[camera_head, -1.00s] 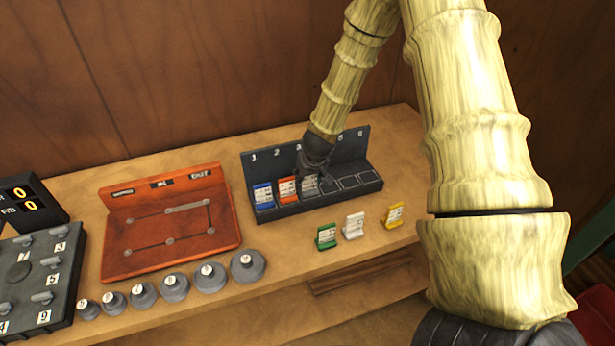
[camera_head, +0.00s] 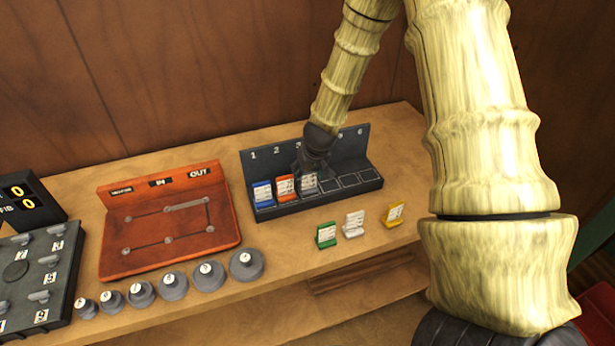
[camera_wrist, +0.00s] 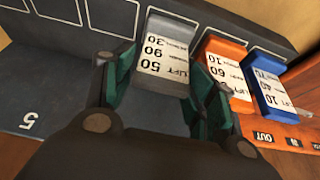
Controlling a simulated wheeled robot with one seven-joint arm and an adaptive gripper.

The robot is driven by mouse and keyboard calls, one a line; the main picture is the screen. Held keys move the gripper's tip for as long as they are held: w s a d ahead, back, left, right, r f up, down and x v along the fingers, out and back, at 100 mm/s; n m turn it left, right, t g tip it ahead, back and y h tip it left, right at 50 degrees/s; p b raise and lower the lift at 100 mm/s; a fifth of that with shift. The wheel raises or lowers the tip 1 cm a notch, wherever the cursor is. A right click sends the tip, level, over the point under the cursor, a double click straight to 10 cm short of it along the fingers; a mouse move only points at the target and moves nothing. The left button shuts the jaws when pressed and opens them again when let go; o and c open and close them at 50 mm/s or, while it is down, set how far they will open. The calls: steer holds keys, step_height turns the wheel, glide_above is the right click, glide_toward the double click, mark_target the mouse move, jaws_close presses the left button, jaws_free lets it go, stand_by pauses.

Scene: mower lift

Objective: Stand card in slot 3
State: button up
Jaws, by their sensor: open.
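The dark card rack (camera_head: 330,199) has numbered slots along its back wall. A grey card (camera_head: 308,184) stands in the third slot, beside an orange card (camera_head: 286,187) in the second and a blue card (camera_head: 262,193) in the first. In the wrist view the grey card (camera_wrist: 165,55) stands between the green-padded fingers of my gripper (camera_wrist: 165,100). The fingers are open, one on each side of it. In the head view my gripper (camera_head: 313,168) is over the third slot and partly hides the rack's numbers.
Green (camera_head: 326,235), white (camera_head: 354,223) and yellow (camera_head: 394,214) cards stand on the table in front of the rack. A red-orange panel (camera_head: 170,225) and several grey knobbed weights (camera_head: 246,264) are to the left. The slots right of the grey card are empty.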

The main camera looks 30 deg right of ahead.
steer(key=b+v, duration=0.2)
steer(key=v, duration=0.7)
steer(key=shift+r+b, duration=0.25)
steer(key=shift+b, duration=0.1)
steer(key=shift+s+d, duration=0.1)
steer(key=shift+s, duration=0.05)
